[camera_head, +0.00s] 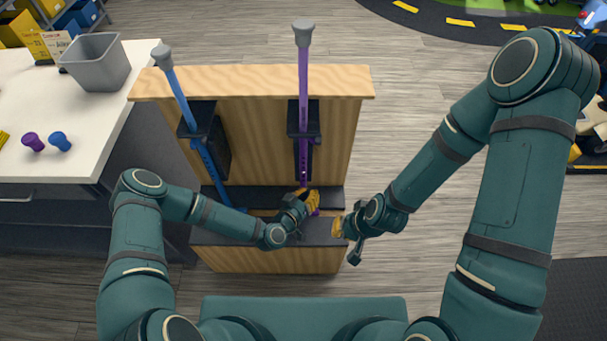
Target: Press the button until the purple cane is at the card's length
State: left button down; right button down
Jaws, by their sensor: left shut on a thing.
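The purple cane (304,75) stands upright in a dark bracket (313,117) on the wooden stand, with its grey end up. The blue cane (177,90) leans in a second dark bracket (195,120) to its left. My left gripper (312,200) is at the lower part of the purple cane, shut on it. My fingers hide that part, and I cannot make out the button.
The wooden stand (260,80) fills the middle. The white counter (85,135) at left holds a grey bin (97,61), a purple knob (32,142) and a blue knob (60,141). Open floor lies right of the stand, with a dark road mat (430,25) behind.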

aim_at(303, 173)
pick_arm(q)
jog(key=shift+w+b, duration=0.65)
jog(key=shift+w, duration=1.35)
jog(key=shift+w, duration=0.15)
jog(key=shift+w+b, duration=0.25)
jog(key=shift+b, duration=0.1)
jog(key=shift+w+a+r+b, duration=0.15)
jog(key=shift+w+b, duration=0.25)
jog(key=shift+w, duration=0.35)
dwell(0.8)
jog(key=shift+s, duration=0.15)
jog(key=shift+s+p, duration=0.3)
jog(key=shift+s, duration=0.6)
